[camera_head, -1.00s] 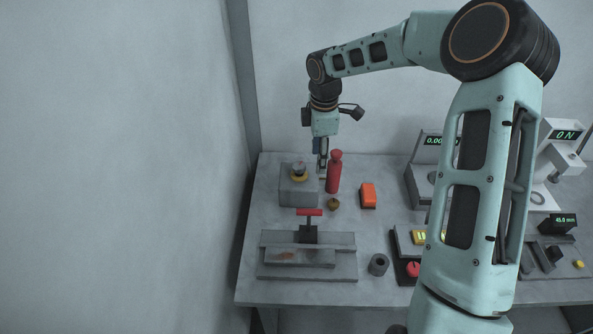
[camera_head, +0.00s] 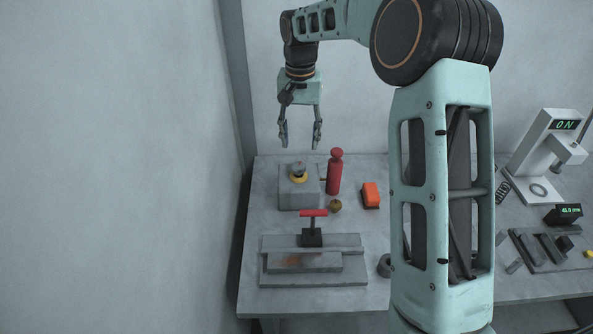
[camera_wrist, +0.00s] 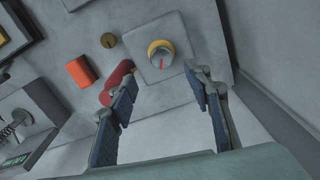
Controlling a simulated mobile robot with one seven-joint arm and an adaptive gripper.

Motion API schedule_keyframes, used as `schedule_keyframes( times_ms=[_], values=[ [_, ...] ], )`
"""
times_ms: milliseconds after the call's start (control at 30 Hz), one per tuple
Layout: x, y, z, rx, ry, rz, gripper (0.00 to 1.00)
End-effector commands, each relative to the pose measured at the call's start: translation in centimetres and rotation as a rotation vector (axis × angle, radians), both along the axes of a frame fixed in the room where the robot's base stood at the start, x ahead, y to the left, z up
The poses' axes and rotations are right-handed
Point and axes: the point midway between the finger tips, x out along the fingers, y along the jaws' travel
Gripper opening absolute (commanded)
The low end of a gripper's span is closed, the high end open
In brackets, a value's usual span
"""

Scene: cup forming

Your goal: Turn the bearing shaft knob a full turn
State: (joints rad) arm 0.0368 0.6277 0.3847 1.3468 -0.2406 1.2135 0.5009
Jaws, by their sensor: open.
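The bearing shaft knob (camera_head: 299,170) is a grey cap with a yellow ring, standing on top of a grey block (camera_head: 288,199) at the back left of the table. In the wrist view the knob (camera_wrist: 162,54) shows a red mark on its grey top, and the block (camera_wrist: 186,35) lies around it. My gripper (camera_head: 300,146) is open and empty, pointing down above the block and clear of the knob. In the wrist view my gripper's fingers (camera_wrist: 165,90) are spread wide, with the knob beyond the tips and roughly between their lines.
A red bottle-shaped object (camera_head: 335,173) stands close right of the block. A small brass knob (camera_head: 335,206) and an orange box (camera_head: 370,195) are nearby. A red-handled fixture (camera_head: 313,214) stands in front. A wall is close on the left.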

Motion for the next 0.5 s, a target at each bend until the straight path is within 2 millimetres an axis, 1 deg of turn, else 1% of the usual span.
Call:
schedule_keyframes(
  times_ms=[133, 233, 367, 500],
  values=[
    [0.0, 0.2, 0.0, 0.003, 0.000, -0.063, 0.45],
    [-0.1, 0.2, -0.8, 0.003, 0.003, -0.070, 0.45],
    [-0.1, 0.1, -2.9, 0.003, 0.003, -0.068, 0.45],
    [-0.1, 0.2, -5.7, 0.004, 0.004, -0.066, 0.45]
  ],
)
